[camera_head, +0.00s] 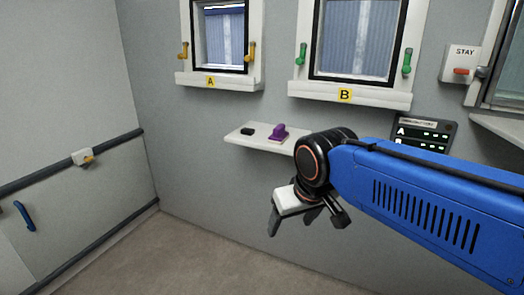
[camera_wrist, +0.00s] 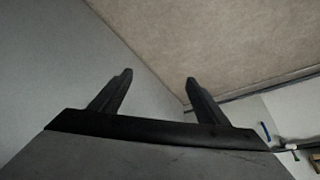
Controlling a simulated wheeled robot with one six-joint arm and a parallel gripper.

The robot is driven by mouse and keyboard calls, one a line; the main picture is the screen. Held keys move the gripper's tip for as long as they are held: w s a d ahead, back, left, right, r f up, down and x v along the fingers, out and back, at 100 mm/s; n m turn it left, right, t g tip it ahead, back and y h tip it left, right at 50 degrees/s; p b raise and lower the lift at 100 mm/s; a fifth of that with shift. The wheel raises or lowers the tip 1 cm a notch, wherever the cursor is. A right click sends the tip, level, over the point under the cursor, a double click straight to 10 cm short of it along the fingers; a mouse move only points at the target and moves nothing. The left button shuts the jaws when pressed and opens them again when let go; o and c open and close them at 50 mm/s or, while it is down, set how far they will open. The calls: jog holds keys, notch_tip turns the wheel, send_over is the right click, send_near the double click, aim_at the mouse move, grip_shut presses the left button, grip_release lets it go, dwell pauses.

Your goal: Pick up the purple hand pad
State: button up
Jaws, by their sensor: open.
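The purple hand pad (camera_head: 279,132) rests on a narrow white wall shelf (camera_head: 262,144) below and between the two windows in the head view. My gripper (camera_head: 290,232) is in front of the wall, lower than the shelf and close to its right end in the picture. It points downward, and its fingers are apart and empty. In the wrist view my gripper (camera_wrist: 158,78) shows two spread fingers with only wall and floor beyond them. The hand pad does not show in the wrist view.
A small black block (camera_head: 247,131) lies left of the pad on the shelf. A dark panel (camera_head: 424,134) and a STAY box (camera_head: 460,64) are at right. Floor (camera_head: 210,260) at left is clear.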

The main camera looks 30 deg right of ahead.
jog(key=w+d+r+m+h, duration=0.1)
jog(key=w+d+r+m, duration=0.1)
jog(key=w+r, duration=0.55)
jog(key=w+d+r+m+h, duration=0.1)
jog(key=w+d+r+m, duration=0.15)
jog(key=w+r, duration=0.5)
jog(key=m+g+h, duration=0.1)
jog(key=m+h, duration=0.1)
jog(key=m, duration=0.3)
send_near(278, 126)
jog(key=x, duration=0.6)
jog(key=shift+s+a+f, duration=0.2)
jog(key=shift+s+f, duration=0.05)
jog(key=shift+f, duration=0.05)
jog(key=shift+d+x, duration=0.2)
jog(key=shift+x, duration=2.45)
jog(key=shift+r, duration=0.15)
jog(key=c, duration=1.3)
